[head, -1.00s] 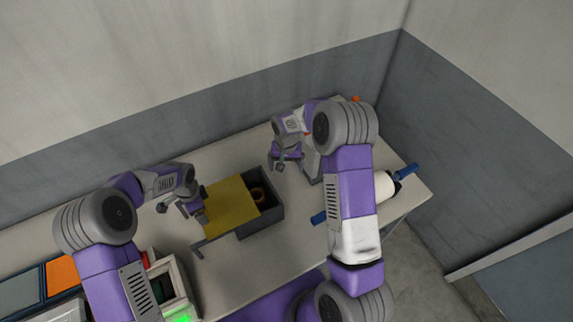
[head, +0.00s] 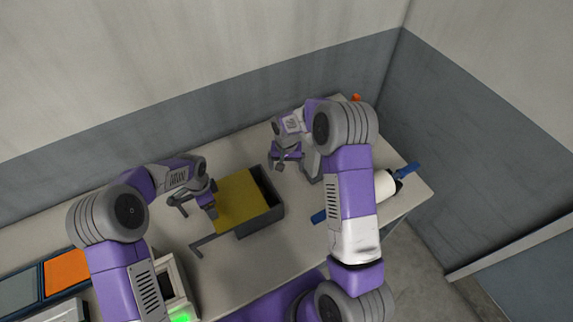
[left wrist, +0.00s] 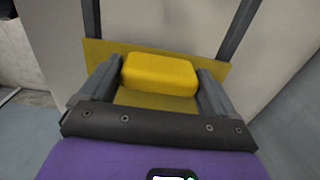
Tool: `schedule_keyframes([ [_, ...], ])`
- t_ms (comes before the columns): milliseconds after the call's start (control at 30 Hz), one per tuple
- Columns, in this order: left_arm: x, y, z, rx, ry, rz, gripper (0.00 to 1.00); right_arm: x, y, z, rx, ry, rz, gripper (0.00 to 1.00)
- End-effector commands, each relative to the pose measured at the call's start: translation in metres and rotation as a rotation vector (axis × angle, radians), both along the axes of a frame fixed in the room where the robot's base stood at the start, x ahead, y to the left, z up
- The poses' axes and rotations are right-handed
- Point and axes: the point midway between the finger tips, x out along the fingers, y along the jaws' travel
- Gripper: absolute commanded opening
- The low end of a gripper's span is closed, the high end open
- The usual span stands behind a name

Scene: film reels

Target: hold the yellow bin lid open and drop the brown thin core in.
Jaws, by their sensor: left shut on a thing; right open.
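The yellow lid (head: 240,200) lies over most of the grey bin (head: 262,222); a narrow dark gap shows at the bin's far right side. My left gripper (head: 211,211) is at the lid's left edge. In the left wrist view it is shut on the lid's yellow block-shaped handle (left wrist: 160,73), with the flat yellow lid (left wrist: 105,52) behind it. My right gripper (head: 282,163) is open and empty, above the table just beyond the bin. No brown core can be made out; the bin's inside is mostly hidden by the lid.
A white roll on a blue rod (head: 407,170) lies at the right, partly behind my right arm. An orange item (head: 356,98) is at the far corner. A boxy device with a green light (head: 180,317) and an orange panel (head: 66,272) are at the lower left.

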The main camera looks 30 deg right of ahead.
Motion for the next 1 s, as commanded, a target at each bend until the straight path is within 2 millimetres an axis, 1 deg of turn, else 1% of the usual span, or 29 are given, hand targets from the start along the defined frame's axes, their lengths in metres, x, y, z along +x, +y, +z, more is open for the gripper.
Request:
schedule_keyframes([
  [33, 0.004, -0.002, 0.003, -0.003, -0.011, 0.001, 0.53, 0.000, 0.000, -0.001, 0.000, 0.000, 0.000, 0.94],
  [1000, 0.004, -0.036, 0.003, -0.003, -0.010, 0.000, 0.53, 0.000, 0.000, -0.010, 0.000, 0.000, 0.000, 0.94],
])
